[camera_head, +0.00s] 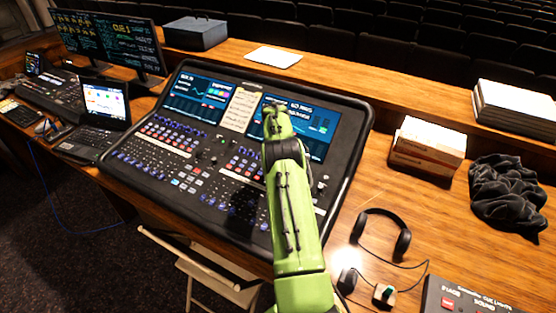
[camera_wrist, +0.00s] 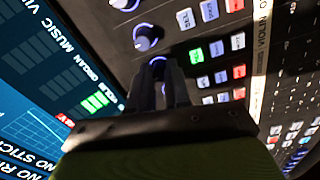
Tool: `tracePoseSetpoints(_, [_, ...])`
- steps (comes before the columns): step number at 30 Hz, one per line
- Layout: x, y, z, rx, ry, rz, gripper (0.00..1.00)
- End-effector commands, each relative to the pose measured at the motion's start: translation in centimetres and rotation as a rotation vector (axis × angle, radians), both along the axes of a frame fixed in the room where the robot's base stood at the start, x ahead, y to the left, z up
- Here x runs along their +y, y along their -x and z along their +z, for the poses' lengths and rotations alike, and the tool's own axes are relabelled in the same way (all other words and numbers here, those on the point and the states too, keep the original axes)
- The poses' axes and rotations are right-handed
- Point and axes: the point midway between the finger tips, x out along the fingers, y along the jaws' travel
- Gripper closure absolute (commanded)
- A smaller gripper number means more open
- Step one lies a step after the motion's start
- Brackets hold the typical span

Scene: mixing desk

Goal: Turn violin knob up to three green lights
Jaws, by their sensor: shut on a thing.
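The mixing desk (camera_head: 190,185) fills the middle of the head view, with my green arm reaching over its right half. In the wrist view my gripper (camera_wrist: 160,74) is shut on a small dark knob (camera_wrist: 158,61) with a lit blue-white rim, mostly hidden by the fingers. I cannot read a label on this knob. A green level meter (camera_wrist: 97,102) is lit on the screen to its left, beside the words "ORGAN MUSIC" and a cut-off "VI". A strip (camera_wrist: 261,40) at the right reads "VIOLIN".
Another lit-rim knob (camera_wrist: 147,38) sits just above the gripped one. Coloured buttons (camera_wrist: 215,50) lie to the right. Headphones (camera_head: 385,235), a stack of boxes (camera_head: 428,148) and a dark cloth (camera_head: 507,192) are on the wooden desk right of the console.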

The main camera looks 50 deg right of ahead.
Motion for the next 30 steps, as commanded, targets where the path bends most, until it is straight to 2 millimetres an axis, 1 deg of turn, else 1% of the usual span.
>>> tracePoseSetpoints(9, [-0.04, -0.04, 0.08, -0.012, -0.001, -0.102, 1.00])
tracePoseSetpoints(22, [-0.03, -0.05, 0.10, -0.013, -0.001, -0.113, 1.00])
tracePoseSetpoints(23, [-0.03, -0.05, 0.11, -0.013, -0.001, -0.112, 0.81])
tracePoseSetpoints(24, [-0.03, -0.05, 0.10, -0.013, -0.001, -0.112, 0.75])
tracePoseSetpoints(26, [-0.03, -0.05, 0.09, -0.013, -0.001, -0.112, 0.66])
tracePoseSetpoints(27, [-0.03, -0.04, 0.08, -0.013, -0.001, -0.112, 0.60])
tracePoseSetpoints(28, [-0.02, -0.04, 0.07, -0.012, -0.002, -0.112, 0.57])
tracePoseSetpoints(30, [-0.01, -0.04, 0.06, -0.012, -0.002, -0.112, 0.57])
